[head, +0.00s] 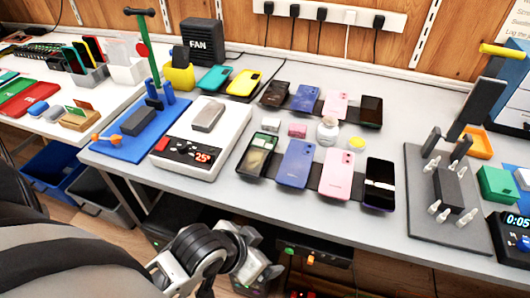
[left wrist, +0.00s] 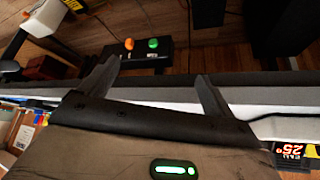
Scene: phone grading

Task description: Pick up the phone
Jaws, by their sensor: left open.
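Several phones lie on the grey table. The front row holds a dark phone with a greenish face (head: 257,156), a blue phone (head: 297,163), a pink phone (head: 338,173) and a black phone (head: 380,184). A back row holds a brown-black phone (head: 275,93), a blue phone (head: 306,98), a pink phone (head: 335,104) and a black phone (head: 371,111). Which one the task means cannot be told. My left gripper (head: 262,268) is in front of and below the table's front edge, apart from all phones. In the left wrist view its fingers (left wrist: 155,88) are spread and empty. My right gripper is not in view.
A white heating plate (head: 235,137) reading 25° bears a grey block (head: 207,116). A blue stand base (head: 127,138) is left of it. A dark fixture board (head: 432,225) with white-tipped pegs stands right. Bare table lies in front of the front-row phones.

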